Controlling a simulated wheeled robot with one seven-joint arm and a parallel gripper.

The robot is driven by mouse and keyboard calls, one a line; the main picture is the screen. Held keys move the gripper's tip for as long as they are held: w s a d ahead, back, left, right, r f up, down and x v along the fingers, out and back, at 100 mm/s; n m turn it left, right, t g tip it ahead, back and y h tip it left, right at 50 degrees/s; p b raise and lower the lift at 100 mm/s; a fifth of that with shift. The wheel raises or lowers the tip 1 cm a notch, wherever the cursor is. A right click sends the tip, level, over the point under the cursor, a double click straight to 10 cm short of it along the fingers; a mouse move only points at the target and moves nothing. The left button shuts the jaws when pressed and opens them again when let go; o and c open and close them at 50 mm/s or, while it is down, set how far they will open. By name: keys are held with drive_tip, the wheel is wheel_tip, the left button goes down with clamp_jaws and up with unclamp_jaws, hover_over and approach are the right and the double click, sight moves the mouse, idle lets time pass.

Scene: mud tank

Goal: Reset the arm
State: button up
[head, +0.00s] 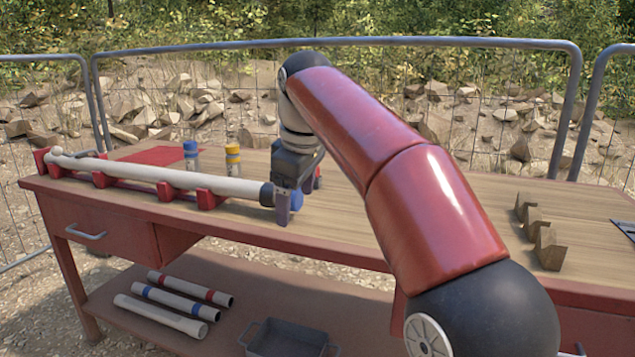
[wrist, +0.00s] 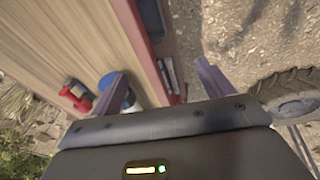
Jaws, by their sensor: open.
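My red arm reaches across the workbench (head: 400,232) in the head view. My gripper (head: 284,206) is low over the bench's front part, at the dark right end of a long pale pole (head: 170,175). In the wrist view my gripper (wrist: 163,84) has its two fingers wide apart, with nothing seen held between them. A blue and white round object (wrist: 112,88) lies by the left finger; I cannot tell whether they touch. The bench edge runs between the fingers. The gripper hides part of the bench behind it.
The pole rests on red supports (head: 205,198). Blue-topped (head: 190,155) and yellow-topped (head: 232,158) cylinders stand behind it. Wooden blocks (head: 548,248) lie at right. Tubes (head: 160,313) and a grey tray (head: 287,338) are on the lower shelf. A metal fence (head: 340,42) stands behind.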

drive_tip(key=s+d+f+m+t, duration=0.1)
drive_tip(key=s+d+f+m, duration=0.25)
drive_tip(key=s+d, duration=0.3)
drive_tip(key=s+d+f+m+t, duration=0.1)
drive_tip(key=s+d+f+m, duration=0.25)
drive_tip(key=s+d, duration=0.3)
drive_tip(key=s+d+f+m, duration=0.3)
drive_tip(key=s+f, duration=0.3)
drive_tip(key=s+d+f+m+h, duration=0.1)
drive_tip(key=s+d+f+m, duration=0.2)
drive_tip(key=s+f, duration=0.3)
drive_tip(key=shift+s+f+m+t, duration=0.3)
drive_tip(key=shift+s+f, duration=0.1)
drive_tip(key=shift+f, duration=0.4)
